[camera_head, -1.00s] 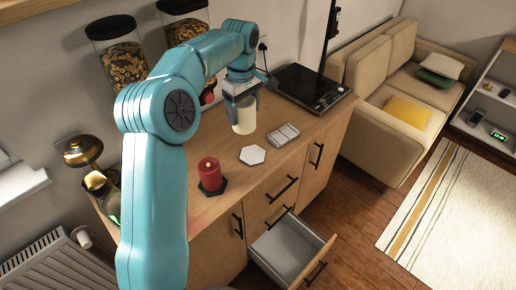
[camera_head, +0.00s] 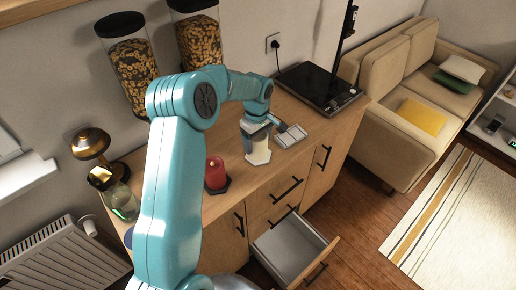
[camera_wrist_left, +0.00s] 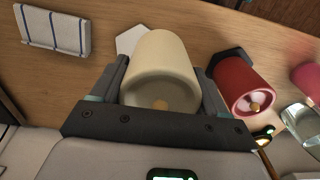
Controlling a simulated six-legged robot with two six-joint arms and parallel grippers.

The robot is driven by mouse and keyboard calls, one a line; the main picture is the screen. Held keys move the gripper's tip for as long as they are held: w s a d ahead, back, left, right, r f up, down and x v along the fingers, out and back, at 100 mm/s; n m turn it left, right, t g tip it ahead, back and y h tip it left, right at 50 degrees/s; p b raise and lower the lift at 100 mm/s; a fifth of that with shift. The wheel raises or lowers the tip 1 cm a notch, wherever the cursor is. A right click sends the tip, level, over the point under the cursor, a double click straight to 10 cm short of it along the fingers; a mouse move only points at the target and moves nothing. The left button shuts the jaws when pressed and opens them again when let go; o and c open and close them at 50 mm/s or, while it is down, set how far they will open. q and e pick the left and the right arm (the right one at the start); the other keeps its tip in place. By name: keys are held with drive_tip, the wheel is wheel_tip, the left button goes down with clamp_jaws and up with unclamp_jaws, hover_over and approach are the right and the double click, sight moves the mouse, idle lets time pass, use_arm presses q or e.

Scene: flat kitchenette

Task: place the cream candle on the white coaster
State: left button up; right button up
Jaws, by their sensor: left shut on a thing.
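The cream candle (camera_head: 260,149) is upright between the fingers of my left gripper (camera_head: 257,143), which is shut on it. In the left wrist view the candle (camera_wrist_left: 160,62) fills the space between the two fingers. The white coaster (camera_wrist_left: 130,38) shows partly beside the candle in the left wrist view. I cannot tell whether the candle's base touches the coaster. My right gripper is not in view.
A red candle (camera_head: 215,172) on a dark coaster stands close to the left. A folded striped cloth (camera_head: 290,136) lies to the right, and a black hob (camera_head: 318,86) behind it. A drawer (camera_head: 290,248) hangs open below the wooden counter.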

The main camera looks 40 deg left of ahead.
sight(258, 151)
use_arm(q)
drive_tip(key=shift+s+f, duration=0.1)
drive_tip(key=shift+f, duration=0.65)
drive_tip(key=f, duration=0.2)
drive_tip(key=f+p, duration=0.1)
drive_tip(key=shift+w+a+f, duration=0.1)
drive_tip(key=shift+w+f, duration=0.1)
drive_tip(key=shift+f, duration=0.35)
drive_tip(key=shift+s, duration=0.1)
